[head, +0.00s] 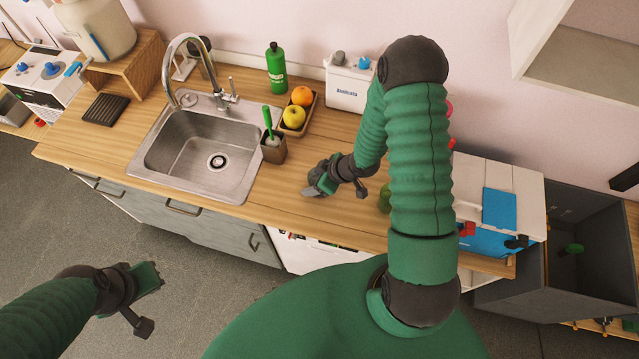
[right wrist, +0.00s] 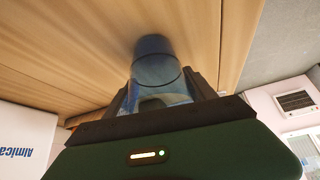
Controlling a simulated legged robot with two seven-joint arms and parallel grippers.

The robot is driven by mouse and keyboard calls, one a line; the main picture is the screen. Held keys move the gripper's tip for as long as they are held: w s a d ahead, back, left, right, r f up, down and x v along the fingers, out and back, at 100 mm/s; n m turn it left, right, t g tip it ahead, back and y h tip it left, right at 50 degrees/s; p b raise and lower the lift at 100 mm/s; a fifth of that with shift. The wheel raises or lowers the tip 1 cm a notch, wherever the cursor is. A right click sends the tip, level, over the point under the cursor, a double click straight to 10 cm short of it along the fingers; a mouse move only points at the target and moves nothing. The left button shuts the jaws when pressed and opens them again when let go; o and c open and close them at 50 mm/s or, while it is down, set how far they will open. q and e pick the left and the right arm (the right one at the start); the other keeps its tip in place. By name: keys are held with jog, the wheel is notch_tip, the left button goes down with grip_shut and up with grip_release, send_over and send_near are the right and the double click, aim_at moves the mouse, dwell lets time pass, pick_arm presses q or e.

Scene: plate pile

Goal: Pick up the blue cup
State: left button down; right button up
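The blue cup (right wrist: 158,68) is see-through and shows in the right wrist view between the two fingers of my right gripper (right wrist: 160,92). The fingers lie against both its sides, with no clear gap. Its far end is at or close to the wooden counter; I cannot tell whether it touches. In the head view my right gripper (head: 314,188) is low over the counter, right of the sink, and the cup is not clearly visible there. My left gripper (head: 152,277) hangs over the floor in front of the counter, with nothing visible in it.
The wooden counter (head: 280,205) holds a sink (head: 200,150), a brown holder (head: 273,150) with a green-handled brush, a fruit tray (head: 300,117), a green bottle (head: 276,70) and a white box (head: 345,90). A green object (head: 384,199) stands partly behind my right arm.

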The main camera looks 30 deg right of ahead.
jog(key=c, duration=0.7)
jog(key=shift+r, duration=0.1)
